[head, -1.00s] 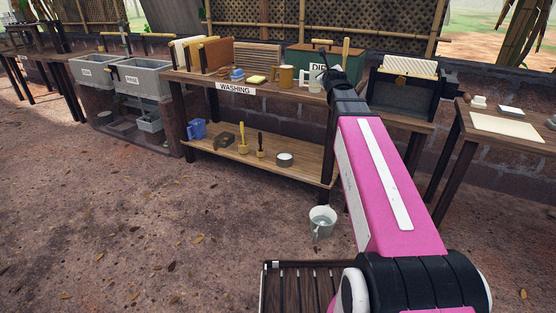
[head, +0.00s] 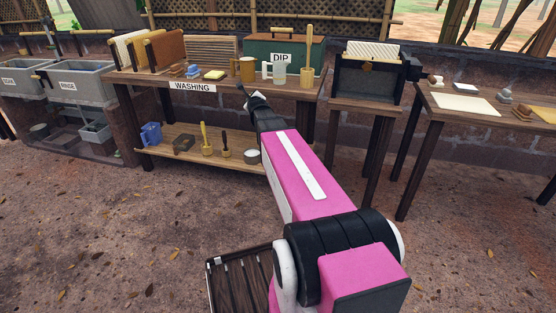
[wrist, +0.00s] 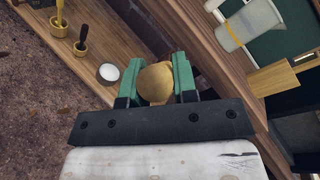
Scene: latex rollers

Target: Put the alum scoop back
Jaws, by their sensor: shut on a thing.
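My gripper (wrist: 158,66) shows in the wrist view with two green fingers shut on a rounded tan wooden piece (wrist: 155,85), which looks like the alum scoop. Its handle is not clearly visible. In the head view my gripper (head: 247,96) is small and dark, near the front edge of the washing table (head: 222,91), right of the WASHING label. The scoop cannot be made out there. The lower shelf (head: 183,153) holds a yellow-handled tool (head: 205,145), a dark-handled tool (head: 225,147) and a white-topped round container (head: 252,156).
A brown mug (head: 243,69), a clear jug (head: 278,73) and an upright wooden tool (head: 308,65) stand on the tabletop before the green DIP box (head: 262,57). Another table (head: 480,115) is at right.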

